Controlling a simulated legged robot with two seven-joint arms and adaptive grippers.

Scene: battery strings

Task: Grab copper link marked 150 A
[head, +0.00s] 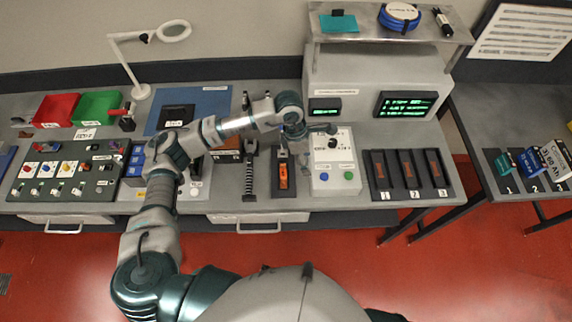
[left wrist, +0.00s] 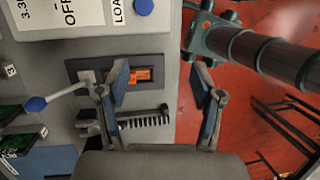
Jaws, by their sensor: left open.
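An orange piece (head: 283,176) lies in a dark narrow tray (head: 284,192) on the grey bench, left of a white control box. It also shows in the left wrist view (left wrist: 140,75), partly behind a finger. I cannot read a 150 A mark on it, so I cannot tell if it is the copper link. My left gripper (head: 301,130) is over the bench near the far end of that tray. In the left wrist view the left gripper (left wrist: 162,72) has its fingers apart with nothing held. My right gripper is not in view.
The white control box (head: 333,165) has a knob and coloured buttons. Right of it is a dark rack of numbered slots (head: 408,172). A black ribbed part (head: 249,178) lies left of the tray. Red (head: 56,110) and green (head: 97,107) bins stand at the left.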

